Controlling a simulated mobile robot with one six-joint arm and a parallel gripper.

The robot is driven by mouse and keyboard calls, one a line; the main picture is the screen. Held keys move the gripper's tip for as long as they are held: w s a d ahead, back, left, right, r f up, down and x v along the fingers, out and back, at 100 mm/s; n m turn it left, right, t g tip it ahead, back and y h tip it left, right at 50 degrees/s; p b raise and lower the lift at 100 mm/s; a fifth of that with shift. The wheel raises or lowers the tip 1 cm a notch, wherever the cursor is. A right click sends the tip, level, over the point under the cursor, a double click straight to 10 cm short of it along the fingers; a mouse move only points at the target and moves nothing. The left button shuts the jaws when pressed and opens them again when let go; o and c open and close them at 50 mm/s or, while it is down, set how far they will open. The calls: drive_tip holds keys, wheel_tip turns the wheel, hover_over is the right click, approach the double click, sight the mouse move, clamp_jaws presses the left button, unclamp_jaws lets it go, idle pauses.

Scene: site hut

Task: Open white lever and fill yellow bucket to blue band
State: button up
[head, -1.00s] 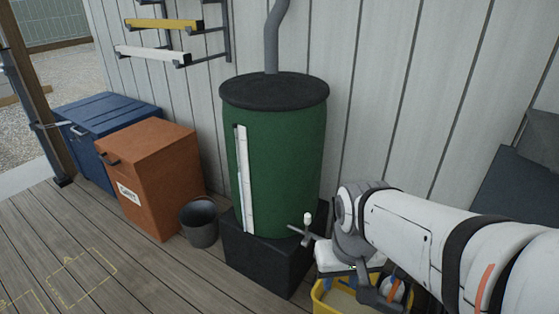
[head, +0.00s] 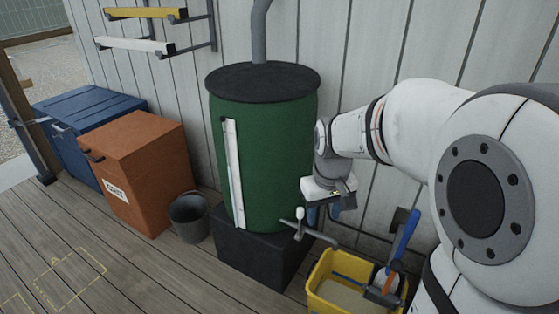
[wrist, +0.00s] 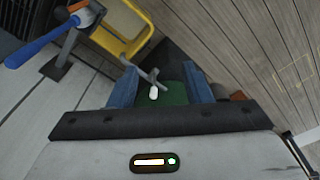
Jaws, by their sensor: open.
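The green barrel (head: 268,165) stands on a black block, with a grey tap (head: 315,232) low on its right side. The white lever (head: 299,214) stands upright on the tap and also shows in the wrist view (wrist: 154,93). The yellow bucket (head: 320,298) sits below and right of the tap; a blue line (head: 352,281) shows inside it. My gripper (head: 338,214) is open and empty, to the right of the lever in the head view. In the wrist view, the lever appears between its blue fingers (wrist: 160,92), apart from both.
A blue-handled fitting (head: 405,235) rises at the bucket's right side, near my arm. A dark pail (head: 189,220), an orange bin (head: 145,170) and a blue chest (head: 80,125) stand to the left. The deck in front is clear.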

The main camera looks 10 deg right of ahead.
drive_tip(key=w+f+n, duration=0.1)
drive_tip(key=w+f, duration=0.2)
drive_tip(key=w, duration=0.5)
drive_tip(key=w+f+n, duration=0.2)
drive_tip(key=w+f, duration=0.2)
drive_tip(key=w, duration=0.3)
drive_tip(key=n+g, duration=0.1)
drive_tip(key=n, duration=0.1)
hover_over(301, 208)
drive_tip(key=f, duration=0.8)
drive_tip(key=shift+s+a+f+b, duration=0.1)
drive_tip(key=shift+s+f+b, duration=0.2)
drive_tip(key=shift+f, duration=0.1)
drive_tip(key=shift+w+f, duration=0.2)
drive_tip(key=shift+f, duration=0.15)
wheel_tip(301, 208, down, 8)
drive_tip(key=shift+r+b, duration=0.25)
drive_tip(key=shift+b, duration=0.6)
drive_tip(key=shift+c, duration=0.3)
clamp_jaws()
